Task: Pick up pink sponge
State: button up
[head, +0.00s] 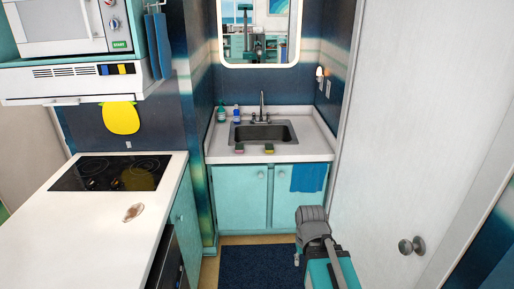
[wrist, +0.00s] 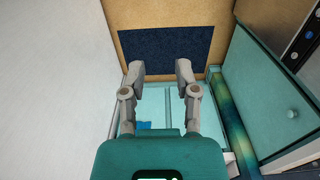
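The pink sponge (head: 239,149) is small in the head view and lies on the front edge of the sink counter, left of a second, yellow-green sponge (head: 269,148). My gripper is open and empty in the wrist view (wrist: 160,70), its two fingers spread apart above the floor. In the head view my arm is at lower right, in front of the sink cabinet and well below and short of the sponge; the fingers are mostly hidden there. No sponge shows in the wrist view.
The sink (head: 263,133) has a faucet (head: 262,105) and soap bottles (head: 221,114) behind. A blue towel (head: 308,178) hangs on the cabinet. A white counter with a cooktop (head: 110,173) stands left, a white door (head: 420,130) right. A dark mat (head: 250,267) covers the floor.

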aim_at(239, 147)
jog(key=z, duration=0.1)
jog(key=i, duration=2.2)
jog(key=u, duration=0.2)
